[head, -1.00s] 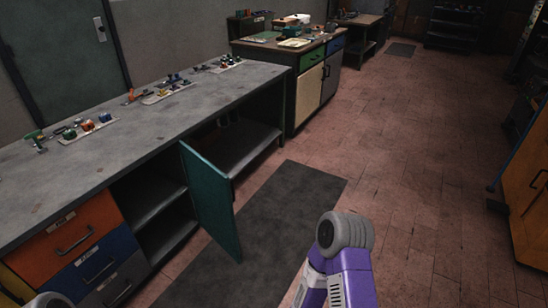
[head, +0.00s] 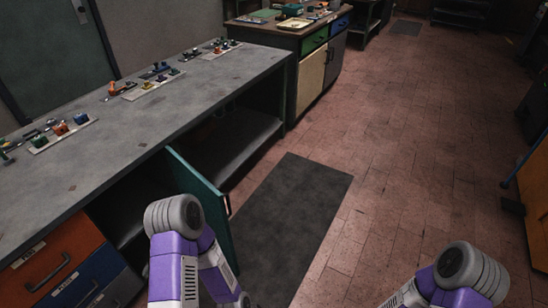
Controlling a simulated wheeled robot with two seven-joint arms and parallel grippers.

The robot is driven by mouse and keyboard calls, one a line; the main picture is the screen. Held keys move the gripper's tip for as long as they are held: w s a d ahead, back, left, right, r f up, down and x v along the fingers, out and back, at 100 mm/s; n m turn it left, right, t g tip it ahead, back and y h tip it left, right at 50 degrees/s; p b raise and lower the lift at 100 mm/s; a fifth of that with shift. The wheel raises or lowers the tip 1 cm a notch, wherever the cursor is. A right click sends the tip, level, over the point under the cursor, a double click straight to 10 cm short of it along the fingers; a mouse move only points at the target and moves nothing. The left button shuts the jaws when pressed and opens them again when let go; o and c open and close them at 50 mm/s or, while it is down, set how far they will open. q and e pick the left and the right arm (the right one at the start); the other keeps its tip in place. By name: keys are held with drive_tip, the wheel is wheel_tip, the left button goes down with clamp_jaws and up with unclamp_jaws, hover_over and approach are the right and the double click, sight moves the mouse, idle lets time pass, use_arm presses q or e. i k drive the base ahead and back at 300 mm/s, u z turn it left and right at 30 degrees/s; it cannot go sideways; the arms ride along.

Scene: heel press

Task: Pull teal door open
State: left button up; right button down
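The teal door (head: 190,178) hangs on the front of the grey workbench and stands swung outward from the cabinet, with the dark shelf space (head: 235,145) showing on both sides of it. A small handle shows near its free edge. My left arm comes up from the bottom and covers the lower part of the door. My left gripper is not clearly visible; the arm bends down beside the door. My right arm shows at the bottom right, with its gripper outside the picture. I cannot tell whether either arm touches the door.
The workbench top (head: 110,140) holds several small tools on trays. Orange and blue drawers (head: 50,262) sit left of the open cabinet. A dark mat (head: 290,210) lies on the floor before it. A second bench (head: 310,75) stands beyond.

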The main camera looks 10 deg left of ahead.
sight(188, 180)
drive_tip(key=u, duration=0.35)
drive_tip(key=i, duration=0.8)
drive_tip(key=u, duration=0.65)
